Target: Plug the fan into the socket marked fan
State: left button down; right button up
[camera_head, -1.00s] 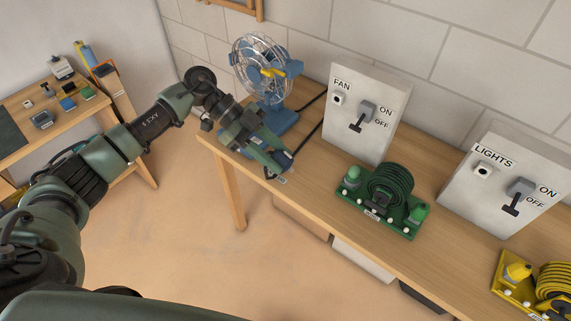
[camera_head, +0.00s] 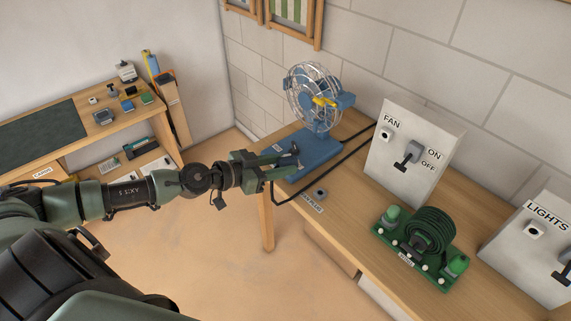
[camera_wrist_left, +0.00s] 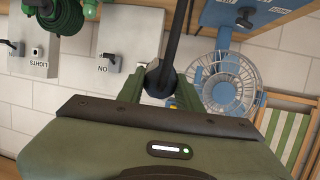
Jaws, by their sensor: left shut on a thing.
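The blue fan (camera_head: 318,110) stands on the workbench against the wall; it also shows in the left wrist view (camera_wrist_left: 228,88). The socket marked FAN (camera_head: 388,132) is on a pale box and looks empty. My left gripper (camera_head: 292,158) is shut on the dark plug (camera_wrist_left: 158,78), held in front of the fan's blue base. A black cable (camera_head: 345,156) runs near it and loops over the bench's front edge. The plug's tip is hard to make out. My right gripper is not in view.
A lever switch (camera_head: 408,155) sits beside the FAN socket. A round holder (camera_head: 320,193) with a label is at the bench's front edge. A green cable reel (camera_head: 428,235) stands before the FAN box; a LIGHTS box (camera_head: 535,245) is farther right.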

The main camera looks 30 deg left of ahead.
pick_arm(q)
jog(key=d+n+t, duration=0.1)
jog(key=d+t, duration=0.3)
jog(key=d, duration=0.6)
jog(key=shift+f+n+y, duration=0.4)
jog(key=shift+f, duration=0.05)
jog(key=shift+s+d, duration=0.1)
jog(key=shift+d, duration=0.05)
